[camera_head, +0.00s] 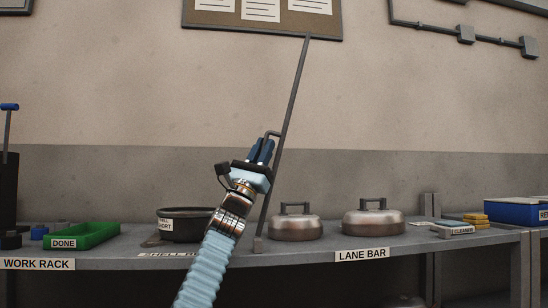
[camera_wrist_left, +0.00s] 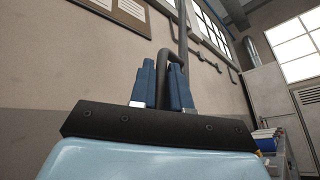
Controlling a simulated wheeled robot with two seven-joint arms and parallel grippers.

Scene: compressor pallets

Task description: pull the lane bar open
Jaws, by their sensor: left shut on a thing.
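The lane bar (camera_head: 291,101) is a long thin grey bar. It stands raised from the shelf's front edge and leans a little right toward its top, in front of the notice board. A small bent handle (camera_head: 272,134) sticks out from its left side. My left gripper (camera_head: 262,148) is shut on this handle, with its blue fingers on either side. In the left wrist view the fingers (camera_wrist_left: 164,84) flank the dark curved handle (camera_wrist_left: 172,56), and the bar (camera_wrist_left: 183,30) rises behind it. My right gripper is not in view.
The work rack (camera_head: 300,256) holds a green DONE tray (camera_head: 84,236), a dark round pot (camera_head: 186,225) and two metal lidded domes (camera_head: 297,228) (camera_head: 373,219). A blue bin (camera_head: 512,212) and yellow pads (camera_head: 475,219) sit at the right.

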